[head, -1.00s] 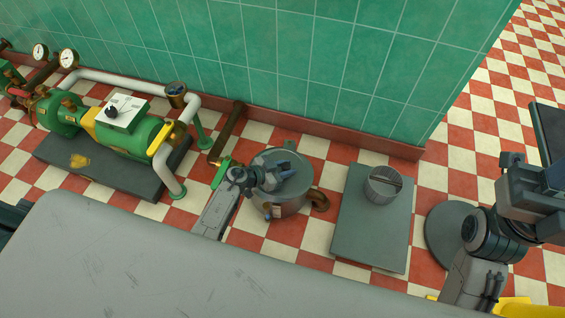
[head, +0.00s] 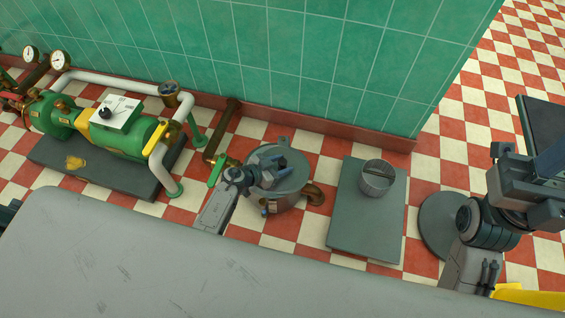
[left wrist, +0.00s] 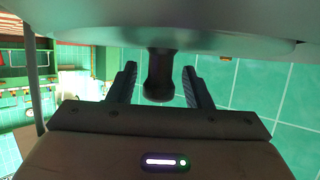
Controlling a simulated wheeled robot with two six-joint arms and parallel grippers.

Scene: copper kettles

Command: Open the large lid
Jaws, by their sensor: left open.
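The large kettle (head: 291,203) stands on the floor in the head view, with its round grey large lid (head: 293,183) on top. My left gripper (head: 278,165) is over the lid, hiding part of it. In the left wrist view, my left gripper (left wrist: 160,75) is open. A dark handle (left wrist: 158,78) sticks out between its fingers from the broad grey surface (left wrist: 220,20), with a gap visible on each side. My right arm shows at the right edge of the head view; its finger state is unclear.
A small round tub (head: 376,180) stands on a grey plate (head: 350,225) right of the kettle. A green pump (head: 125,135) with pipes stands left. The green tiled wall (head: 310,60) is close behind. A brown spout (head: 315,194) juts from the kettle's right side.

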